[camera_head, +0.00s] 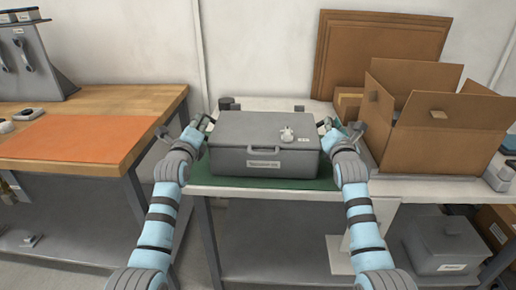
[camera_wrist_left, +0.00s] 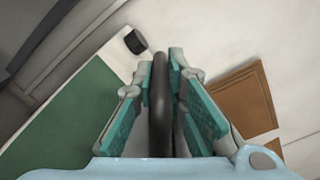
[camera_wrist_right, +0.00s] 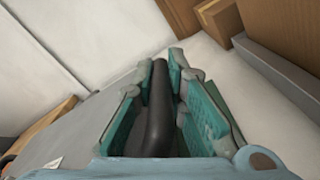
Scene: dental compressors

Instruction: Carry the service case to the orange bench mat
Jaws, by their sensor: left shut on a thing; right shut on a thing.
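The grey service case (camera_head: 264,146) sits on a green mat (camera_head: 200,181) on the white bench, with a label and a front handle. A small pale object (camera_head: 287,135) lies on its lid. My left gripper (camera_head: 208,122) is at the case's left side, shut on a dark side handle (camera_wrist_left: 160,105). My right gripper (camera_head: 324,125) is at its right side, shut on the other dark handle (camera_wrist_right: 157,105). The orange bench mat (camera_head: 75,138) lies on the wooden bench to the left.
An open cardboard box (camera_head: 430,135) stands right of the case. White and black small items (camera_head: 20,118) lie at the orange mat's back edge. A gap separates the wooden bench (camera_head: 150,98) from the white bench (camera_head: 385,188). Most of the orange mat is clear.

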